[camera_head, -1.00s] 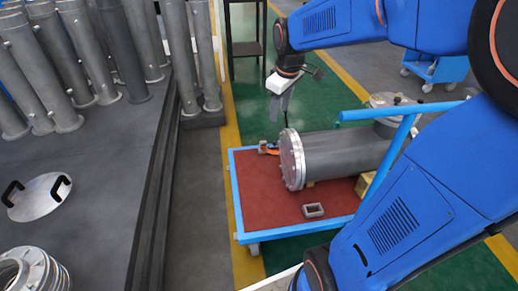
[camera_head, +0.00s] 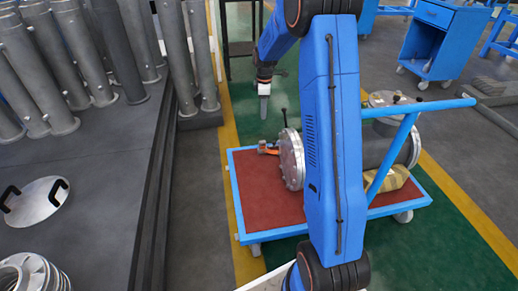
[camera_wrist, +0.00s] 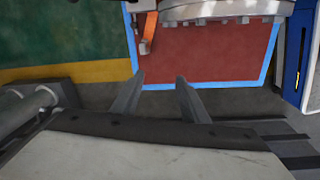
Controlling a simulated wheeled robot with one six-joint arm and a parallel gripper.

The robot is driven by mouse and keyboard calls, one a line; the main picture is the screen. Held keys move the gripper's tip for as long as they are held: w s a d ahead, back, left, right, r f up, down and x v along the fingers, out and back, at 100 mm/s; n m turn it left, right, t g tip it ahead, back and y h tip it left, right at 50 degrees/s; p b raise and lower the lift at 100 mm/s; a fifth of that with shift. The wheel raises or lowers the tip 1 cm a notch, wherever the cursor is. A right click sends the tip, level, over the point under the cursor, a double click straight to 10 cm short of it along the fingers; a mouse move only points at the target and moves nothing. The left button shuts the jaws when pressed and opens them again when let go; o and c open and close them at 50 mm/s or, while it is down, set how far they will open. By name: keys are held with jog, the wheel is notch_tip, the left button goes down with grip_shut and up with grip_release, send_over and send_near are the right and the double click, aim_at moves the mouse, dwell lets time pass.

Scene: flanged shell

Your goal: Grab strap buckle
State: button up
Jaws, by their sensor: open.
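A small orange strap with a metal buckle (camera_head: 268,148) lies at the cart's far left corner, beside the shell's flange. In the wrist view the orange strap (camera_wrist: 149,30) hangs near the top, left of the flange (camera_wrist: 225,10). The grey flanged shell (camera_head: 291,160) lies on its side on the cart, its middle hidden behind my arm. My gripper (camera_head: 264,112) points down above and beyond the cart's far left corner, apart from the strap. In the wrist view its two fingers (camera_wrist: 160,79) are spread with nothing between them.
The blue-framed cart (camera_head: 238,215) has a red top (camera_head: 265,200) and a blue push handle (camera_head: 420,109). Upright grey pipes (camera_head: 115,50) stand on a dark platform (camera_head: 100,160) at left. Green floor lies open beyond the cart.

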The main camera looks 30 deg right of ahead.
aim_at(263, 142)
jog(key=w+d+f+n, duration=0.3)
jog(key=w+f, duration=0.4)
jog(key=f, duration=0.4)
jog(key=shift+g, duration=0.4)
notch_tip(263, 142, down, 18)
jog(key=shift+d+r, duration=0.15)
grip_shut()
